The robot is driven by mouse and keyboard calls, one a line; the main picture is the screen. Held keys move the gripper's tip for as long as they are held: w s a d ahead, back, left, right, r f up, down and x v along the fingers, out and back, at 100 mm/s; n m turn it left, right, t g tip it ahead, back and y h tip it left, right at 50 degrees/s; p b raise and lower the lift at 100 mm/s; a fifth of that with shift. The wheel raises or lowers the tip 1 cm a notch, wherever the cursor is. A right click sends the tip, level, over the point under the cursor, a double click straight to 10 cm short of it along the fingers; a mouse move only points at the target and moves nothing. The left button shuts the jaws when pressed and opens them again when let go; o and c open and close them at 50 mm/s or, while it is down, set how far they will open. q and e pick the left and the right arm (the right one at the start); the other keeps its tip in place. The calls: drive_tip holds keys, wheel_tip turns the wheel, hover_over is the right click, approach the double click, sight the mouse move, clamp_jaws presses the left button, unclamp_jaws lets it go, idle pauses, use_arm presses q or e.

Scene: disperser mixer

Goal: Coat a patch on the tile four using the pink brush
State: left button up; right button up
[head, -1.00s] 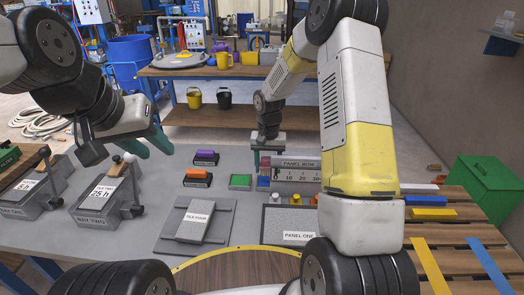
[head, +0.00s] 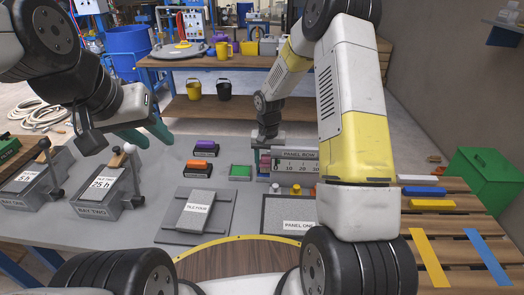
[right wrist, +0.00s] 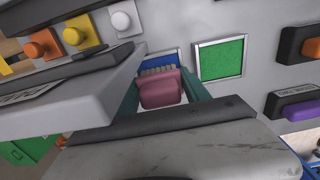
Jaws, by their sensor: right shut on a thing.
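The pink brush (right wrist: 160,90) is between the teal fingers of my right gripper (right wrist: 160,97) in the right wrist view, shut on it. Its pale bristles point at a blue square pad (right wrist: 158,58); I cannot tell whether they touch. In the head view my right gripper (head: 264,160) is at the left end of the panel row block. Tile four (head: 197,212), a grey labelled slab, lies on a darker plate in front of it, to the left. My left gripper (head: 145,134) is open and empty above the table's left part.
A green pad (head: 240,172) lies beside the blue one. Orange (head: 197,167) and purple (head: 205,148) labelled blocks stand behind tile four. The panel row block (head: 298,163) and panel one (head: 290,212) are on the right, bay two (head: 108,190) on the left.

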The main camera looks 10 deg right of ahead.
sight(268, 155)
drive_tip(key=shift+f, duration=0.6)
idle(1.3)
drive_tip(key=shift+r, duration=3.55)
